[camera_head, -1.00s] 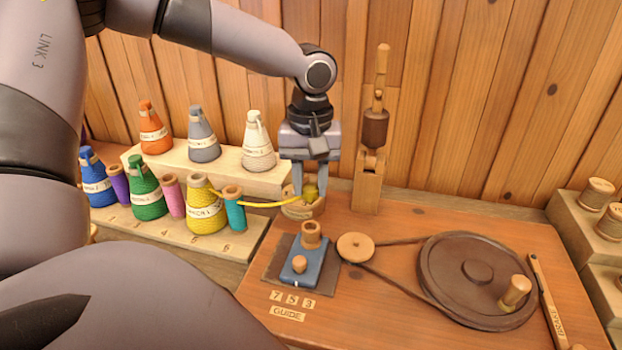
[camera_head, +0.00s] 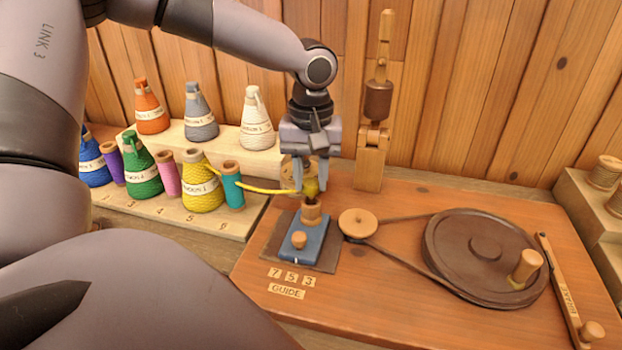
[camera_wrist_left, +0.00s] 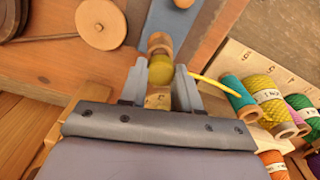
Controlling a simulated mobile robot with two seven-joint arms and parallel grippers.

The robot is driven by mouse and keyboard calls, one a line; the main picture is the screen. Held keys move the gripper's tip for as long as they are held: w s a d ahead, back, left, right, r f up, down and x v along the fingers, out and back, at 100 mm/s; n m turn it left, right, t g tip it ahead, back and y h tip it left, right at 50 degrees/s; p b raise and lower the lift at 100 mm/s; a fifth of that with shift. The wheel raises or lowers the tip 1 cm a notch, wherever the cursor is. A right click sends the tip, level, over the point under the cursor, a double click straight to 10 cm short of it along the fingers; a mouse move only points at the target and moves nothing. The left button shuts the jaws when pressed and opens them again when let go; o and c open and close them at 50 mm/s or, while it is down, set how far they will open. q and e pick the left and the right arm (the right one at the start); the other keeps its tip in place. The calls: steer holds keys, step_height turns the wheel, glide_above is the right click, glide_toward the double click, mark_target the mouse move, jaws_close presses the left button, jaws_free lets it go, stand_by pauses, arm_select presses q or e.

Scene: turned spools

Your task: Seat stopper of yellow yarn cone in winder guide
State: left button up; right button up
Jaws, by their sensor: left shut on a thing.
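My left gripper (camera_head: 310,188) is shut on the yellow stopper (camera_head: 311,187), which also shows between the fingers in the left wrist view (camera_wrist_left: 161,69). A yellow strand runs from the stopper left to the yellow yarn cone (camera_head: 201,187) on the lower shelf step. The winder guide is a wooden ring (camera_head: 311,211) on a blue block (camera_head: 304,238). The stopper is just above the ring in the head view; whether its lower end is inside the ring cannot be told. My right gripper is not in view.
A wooden post (camera_head: 371,155) stands behind. A small pulley (camera_head: 357,224) and a large dark wheel (camera_head: 485,250), joined by a belt, lie right of the guide. Coloured cones and spools fill the stepped shelf (camera_head: 225,224) at left.

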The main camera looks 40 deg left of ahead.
arm_select(q)
steer(key=shift+f, duration=0.2)
steer(key=shift+f+b, duration=0.7)
steer(key=shift+f, duration=0.3)
steer(key=o, duration=1.5)
steer(key=shift+r, duration=0.1)
steer(key=shift+r+p, duration=0.3)
steer(key=shift+p, duration=0.05)
step_height(320, 180, up, 8)
steer(key=p, duration=0.8)
steer(key=shift+r+p, duration=0.3)
steer(key=shift+p, duration=0.15)
steer(key=shift+f, duration=0.1)
